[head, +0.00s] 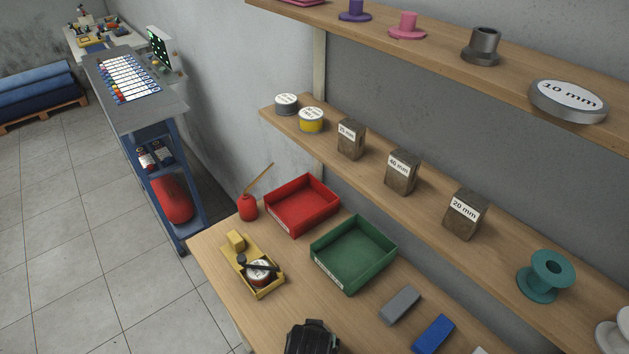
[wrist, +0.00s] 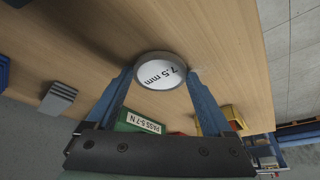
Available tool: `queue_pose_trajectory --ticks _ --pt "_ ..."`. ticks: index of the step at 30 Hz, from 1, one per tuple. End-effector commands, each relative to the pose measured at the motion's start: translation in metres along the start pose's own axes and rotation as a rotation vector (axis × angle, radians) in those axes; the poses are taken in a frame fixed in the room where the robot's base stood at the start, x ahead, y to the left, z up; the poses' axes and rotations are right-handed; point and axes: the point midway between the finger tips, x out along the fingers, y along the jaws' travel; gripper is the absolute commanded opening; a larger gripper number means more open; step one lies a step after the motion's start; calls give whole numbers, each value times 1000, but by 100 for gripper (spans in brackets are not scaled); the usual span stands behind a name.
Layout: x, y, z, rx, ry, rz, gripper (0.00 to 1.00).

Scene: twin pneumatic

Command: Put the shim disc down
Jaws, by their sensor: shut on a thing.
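The shim disc (wrist: 161,70) is a round grey disc with a white face marked 7.5 mm. In the wrist view my gripper (wrist: 160,78) is shut on it, with one blue finger at each side of its rim. The wooden bench top (wrist: 90,45) lies beyond the disc; whether the disc touches it I cannot tell. In the head view the dark top of my gripper (head: 312,338) shows at the bottom edge, over the front of the bench; the disc is hidden there.
Behind my gripper stand a green tray (head: 317,272), a red tray (head: 285,222) and a yellow fixture (head: 266,290) holding a disc. A grey block (head: 400,304) and a blue block (head: 433,334) lie to the right. Shelves hold a 10 mm disc (head: 568,100) and labelled blocks.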

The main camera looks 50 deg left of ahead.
Motion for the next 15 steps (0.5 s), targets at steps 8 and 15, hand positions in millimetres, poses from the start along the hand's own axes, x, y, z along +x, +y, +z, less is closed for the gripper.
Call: queue_pose_trajectory --ticks 8,15 --pt "3 0 1 0 0 0 88" --pt "2 0 1 0 0 0 100"
